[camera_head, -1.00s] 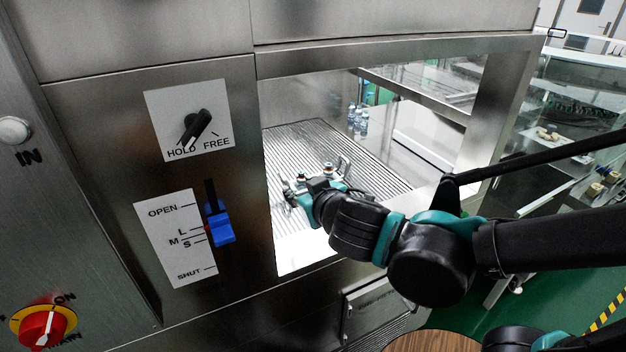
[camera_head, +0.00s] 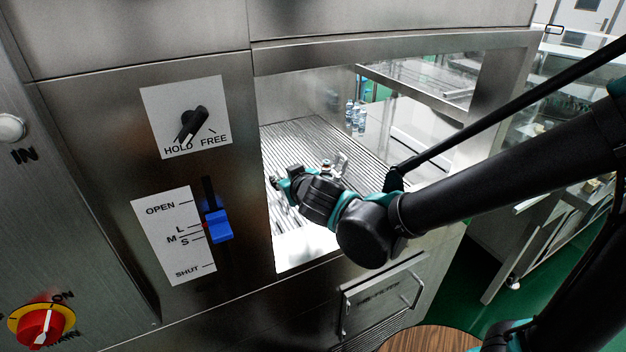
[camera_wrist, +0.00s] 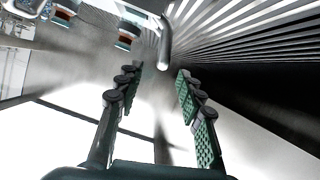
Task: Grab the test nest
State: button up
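My gripper (camera_wrist: 158,88) is open in the wrist view, with two green-padded fingers apart and nothing between them. A metal fixture, apparently the test nest, shows at the top of that view, with a curved metal handle or rod (camera_wrist: 165,42) just beyond the fingertips. Small blocks with red-brown bands (camera_wrist: 125,36) sit on it at the left. In the head view my gripper (camera_head: 276,184) is inside the chamber opening, its fingers mostly hidden. A bit of the fixture (camera_head: 341,164) shows behind my wrist; the rest is hidden.
The ribbed chamber floor (camera_head: 300,138) spreads behind my gripper. The steel opening frame (camera_head: 262,190) is close on the left, and my arm passes over its lower sill. Clear bottles (camera_head: 356,115) stand farther back. The panel has a blue slider (camera_head: 218,226).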

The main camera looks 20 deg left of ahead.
aim_at(281, 174)
jog(key=shift+x, duration=2.75)
jog(key=shift+s, duration=0.1)
jog(key=shift+c, duration=0.3)
grip_shut()
